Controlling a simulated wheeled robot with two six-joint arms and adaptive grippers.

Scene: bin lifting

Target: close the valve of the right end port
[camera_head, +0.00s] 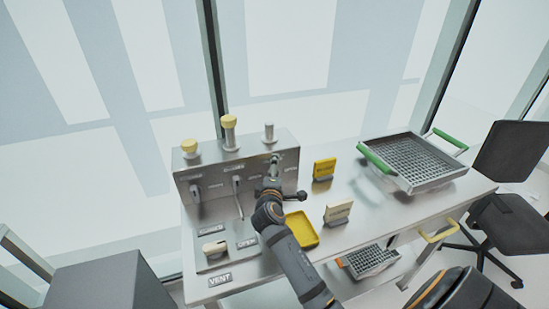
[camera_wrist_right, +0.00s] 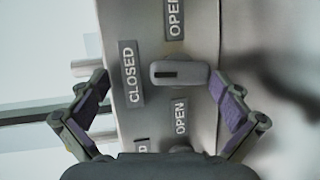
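The right end port sits at the right of the grey port panel (camera_head: 230,172), under a small silver cap (camera_head: 269,131). In the right wrist view its valve handle (camera_wrist_right: 178,73) is a rounded grey lever with a dark slot. It lies crosswise in the picture, beside a CLOSED label (camera_wrist_right: 130,73) and between two OPEN labels (camera_wrist_right: 180,117). My right gripper (camera_head: 272,168) is at this end of the panel and mostly hides the valve in the head view. In the wrist view its purple-padded fingers (camera_wrist_right: 160,88) are spread apart on either side of the handle, with no clear contact. My left gripper is not in view.
Yellow-capped ports (camera_head: 229,133) stand to the left. A yellow tray (camera_head: 301,229), a yellow sign (camera_head: 324,169) and a beige sign (camera_head: 338,212) stand close to my right arm. A mesh basket with green handles (camera_head: 413,160) occupies the bench's right side.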

